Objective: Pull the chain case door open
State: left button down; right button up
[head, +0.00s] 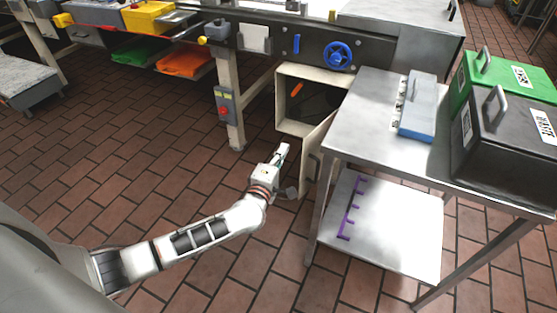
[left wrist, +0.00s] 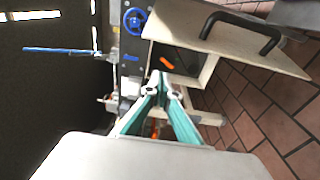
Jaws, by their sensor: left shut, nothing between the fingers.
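The chain case (head: 279,103) is a cream box under the machine, with its front opening showing a dark inside and an orange piece (head: 296,89). Its cream door (head: 318,150) stands swung out from the opening, beside the steel table. In the left wrist view the door (left wrist: 220,38) spans the upper right, with a black handle (left wrist: 240,30) on it. My left gripper (head: 285,148) is shut and empty, in front of the case and just left of the door. In the left wrist view its fingertips (left wrist: 162,86) point toward the opening, apart from the handle. My right gripper is not in view.
A steel table (head: 365,118) stands close at the right of the door, with a lower shelf (head: 400,235). It carries a grey-blue box (head: 419,108), a green case (head: 500,75) and a black case (head: 500,150). A machine leg (head: 232,120) stands left of the case. Floor at left is clear.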

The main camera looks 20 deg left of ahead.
pick_arm(q)
jog(key=w+d, duration=0.2)
jog(key=d, duration=0.1)
jog(key=shift+w+d+b, duration=0.1)
jog(key=shift+d+b, duration=0.2)
dwell(0.3)
